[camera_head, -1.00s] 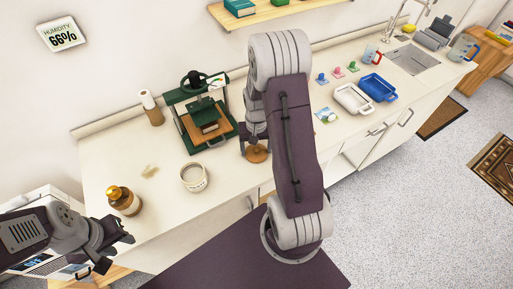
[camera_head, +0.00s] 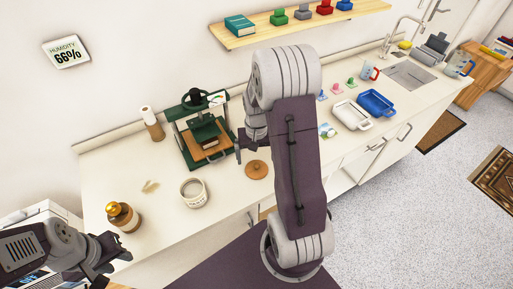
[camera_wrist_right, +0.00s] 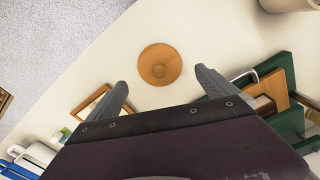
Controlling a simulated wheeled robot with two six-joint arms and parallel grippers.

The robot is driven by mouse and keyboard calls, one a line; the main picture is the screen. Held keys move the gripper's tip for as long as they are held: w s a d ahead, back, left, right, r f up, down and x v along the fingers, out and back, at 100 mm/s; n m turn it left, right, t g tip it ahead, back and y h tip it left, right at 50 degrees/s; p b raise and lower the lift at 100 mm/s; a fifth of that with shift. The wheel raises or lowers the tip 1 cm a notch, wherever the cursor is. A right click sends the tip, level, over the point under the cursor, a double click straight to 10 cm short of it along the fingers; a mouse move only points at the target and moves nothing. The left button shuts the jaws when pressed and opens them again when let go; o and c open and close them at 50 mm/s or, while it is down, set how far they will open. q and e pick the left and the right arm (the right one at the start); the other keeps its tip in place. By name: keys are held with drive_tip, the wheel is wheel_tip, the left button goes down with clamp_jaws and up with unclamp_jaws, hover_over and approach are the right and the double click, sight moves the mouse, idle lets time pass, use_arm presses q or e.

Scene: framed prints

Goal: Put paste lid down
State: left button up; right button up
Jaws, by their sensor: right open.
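The paste lid, a round wooden disc with a small knob (camera_head: 256,169), lies flat on the white counter near its front edge. In the right wrist view the lid (camera_wrist_right: 160,64) shows knob up, just beyond my fingertips. My right gripper (camera_head: 240,150) is open and empty, above and slightly left of the lid in the head view. The paste jar (camera_head: 194,194), white and lidless, stands upright on the counter left of the lid. My left gripper (camera_head: 112,258) is at the lower left, below the brown bottle; its fingers look spread and empty.
A green press (camera_head: 204,134) stands behind the jar and lid. White (camera_head: 352,115) and blue (camera_head: 376,102) trays lie to the right. Bare counter surrounds the lid.

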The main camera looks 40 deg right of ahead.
sight(256, 164)
wheel_tip(256, 164, up, 7)
drive_tip(key=s+a+f+n+t, duration=0.1)
drive_tip(key=s+a+n, duration=0.4)
drive_tip(key=a, duration=0.8)
drive_tip(key=s+f, duration=0.1)
drive_tip(key=s, duration=0.2)
